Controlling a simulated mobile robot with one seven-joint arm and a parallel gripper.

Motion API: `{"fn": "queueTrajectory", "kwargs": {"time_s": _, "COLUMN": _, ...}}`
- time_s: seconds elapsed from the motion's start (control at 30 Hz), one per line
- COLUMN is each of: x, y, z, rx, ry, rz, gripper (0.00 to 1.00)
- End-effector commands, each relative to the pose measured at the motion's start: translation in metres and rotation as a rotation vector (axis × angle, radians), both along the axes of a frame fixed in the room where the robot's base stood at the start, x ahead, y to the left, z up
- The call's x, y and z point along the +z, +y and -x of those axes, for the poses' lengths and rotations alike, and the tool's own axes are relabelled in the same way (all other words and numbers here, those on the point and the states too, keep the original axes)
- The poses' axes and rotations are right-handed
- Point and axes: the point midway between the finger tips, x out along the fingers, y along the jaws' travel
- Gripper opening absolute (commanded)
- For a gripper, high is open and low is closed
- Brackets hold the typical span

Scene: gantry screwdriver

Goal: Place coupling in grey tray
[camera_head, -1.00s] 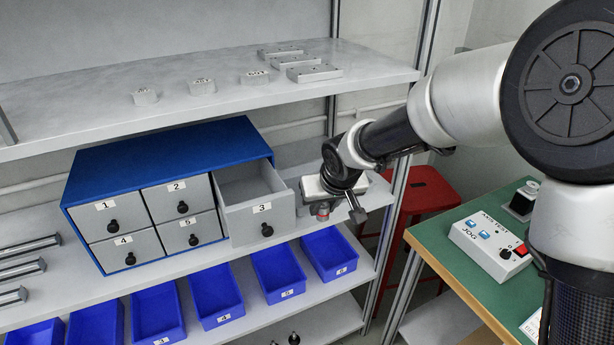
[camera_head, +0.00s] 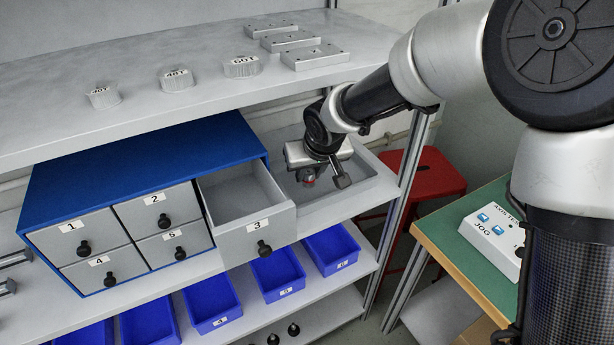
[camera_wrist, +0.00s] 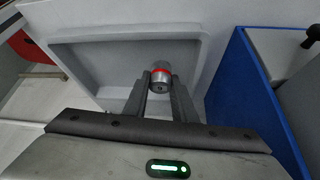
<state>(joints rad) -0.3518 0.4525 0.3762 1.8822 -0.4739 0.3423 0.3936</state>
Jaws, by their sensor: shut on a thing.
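The coupling (camera_wrist: 160,74) is a small silver cylinder with a red band, held between the fingertips of my gripper (camera_wrist: 159,84) in the wrist view. In the head view the coupling (camera_head: 309,180) shows partly below my gripper (camera_head: 314,174). The grey tray (camera_head: 380,186) stands on the middle shelf, right of the blue drawer cabinet. My gripper is over the tray, shut on the coupling. In the wrist view the tray (camera_wrist: 75,60) lies beyond the fingers. I cannot tell how far the coupling is above its floor.
The blue cabinet (camera_head: 150,150) stands close on the left, with drawer 3 (camera_head: 258,225) pulled open and empty. The upper shelf (camera_head: 190,110) carries gears and plates above. A shelf post (camera_head: 408,160) rises on the right. Blue bins (camera_head: 330,250) sit below.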

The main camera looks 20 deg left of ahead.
Motion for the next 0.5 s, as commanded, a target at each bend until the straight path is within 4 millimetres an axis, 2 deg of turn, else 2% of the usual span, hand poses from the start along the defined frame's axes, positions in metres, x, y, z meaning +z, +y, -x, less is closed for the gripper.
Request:
{"fn": "queueTrajectory", "kwargs": {"time_s": 0.03, "x": -0.001, "y": 0.001, "z": 0.001, "rx": 0.001, "ry": 0.0, "rz": 0.0, "gripper": 0.01}}
{"fn": "queueTrajectory", "kwargs": {"time_s": 0.1, "x": -0.026, "y": 0.0, "z": 0.004, "rx": 0.003, "ry": 0.003, "rz": 0.001, "gripper": 0.01}}
{"fn": "queueTrajectory", "kwargs": {"time_s": 0.2, "x": -0.037, "y": 0.0, "z": 0.006, "rx": 0.005, "ry": 0.001, "rz": 0.002, "gripper": 0.01}}
{"fn": "queueTrajectory", "kwargs": {"time_s": 0.5, "x": -0.036, "y": 0.0, "z": 0.006, "rx": 0.004, "ry": 0.001, "rz": -0.001, "gripper": 0.01}}
